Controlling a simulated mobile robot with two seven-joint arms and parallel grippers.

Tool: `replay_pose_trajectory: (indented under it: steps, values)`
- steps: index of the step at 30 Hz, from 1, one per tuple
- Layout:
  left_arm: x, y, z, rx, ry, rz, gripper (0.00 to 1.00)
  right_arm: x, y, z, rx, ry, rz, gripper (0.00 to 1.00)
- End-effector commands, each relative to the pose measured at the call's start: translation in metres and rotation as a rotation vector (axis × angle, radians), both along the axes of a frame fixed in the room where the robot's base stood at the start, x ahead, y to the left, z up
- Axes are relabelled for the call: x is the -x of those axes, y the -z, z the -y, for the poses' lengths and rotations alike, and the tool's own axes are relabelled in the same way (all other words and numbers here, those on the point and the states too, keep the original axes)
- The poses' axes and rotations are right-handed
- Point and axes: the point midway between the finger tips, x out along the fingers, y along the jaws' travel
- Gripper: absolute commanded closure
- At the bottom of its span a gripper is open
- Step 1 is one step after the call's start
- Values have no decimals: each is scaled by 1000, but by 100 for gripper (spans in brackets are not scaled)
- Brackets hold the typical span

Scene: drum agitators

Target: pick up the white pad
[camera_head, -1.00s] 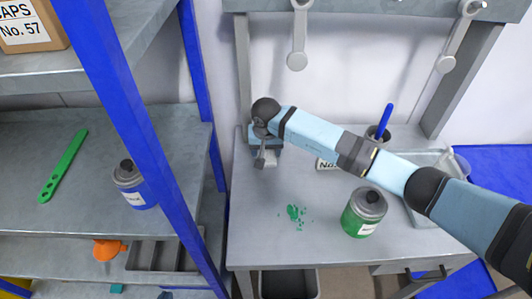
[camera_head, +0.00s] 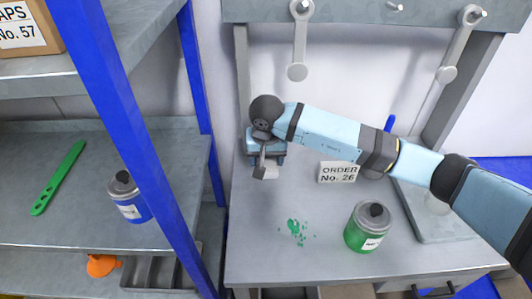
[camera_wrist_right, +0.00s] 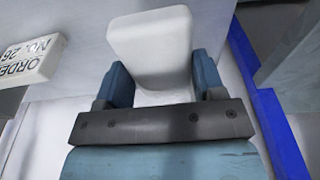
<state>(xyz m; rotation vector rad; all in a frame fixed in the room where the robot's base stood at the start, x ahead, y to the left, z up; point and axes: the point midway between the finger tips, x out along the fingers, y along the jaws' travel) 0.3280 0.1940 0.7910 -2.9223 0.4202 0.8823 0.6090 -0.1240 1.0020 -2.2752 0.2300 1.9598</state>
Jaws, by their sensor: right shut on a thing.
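The white pad (camera_wrist_right: 150,45) is a pale rounded block between the two blue fingers of my right gripper (camera_wrist_right: 160,82) in the right wrist view. The gripper is shut on it. In the head view my right gripper (camera_head: 265,160) is at the back left of the workbench, with the pad (camera_head: 269,172) showing small and pale at the fingers. Whether the pad touches the bench I cannot tell. My left gripper is not in view.
The grey workbench (camera_head: 265,260) bears a green splatter (camera_head: 296,230), a green can (camera_head: 366,228) and an "ORDER No. 26" sign (camera_head: 338,173). A shelf with blue posts (camera_head: 150,150) stands left, holding a blue can (camera_head: 127,197) and a green strip (camera_head: 60,177). The bench's front left is clear.

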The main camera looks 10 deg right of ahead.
Motion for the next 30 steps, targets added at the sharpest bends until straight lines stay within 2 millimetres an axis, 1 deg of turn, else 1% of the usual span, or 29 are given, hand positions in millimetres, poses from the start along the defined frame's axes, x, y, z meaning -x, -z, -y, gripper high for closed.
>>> replay_pose_trajectory:
  steps: [1,9,12,15,18,21,30]
  values:
    - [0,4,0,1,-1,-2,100,13,2,-2,0,-5,2,59]
    - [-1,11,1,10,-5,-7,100,90,2,-18,-1,-5,2,59]
    - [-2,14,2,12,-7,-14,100,112,1,-23,0,-4,2,59]
    - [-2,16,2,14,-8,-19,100,128,1,-26,-2,-4,2,59]
    - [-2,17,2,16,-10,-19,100,139,0,-29,0,-3,2,59]
    - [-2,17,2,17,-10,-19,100,145,0,-30,0,-1,1,59]
    - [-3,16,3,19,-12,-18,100,148,0,-30,-1,0,1,59]
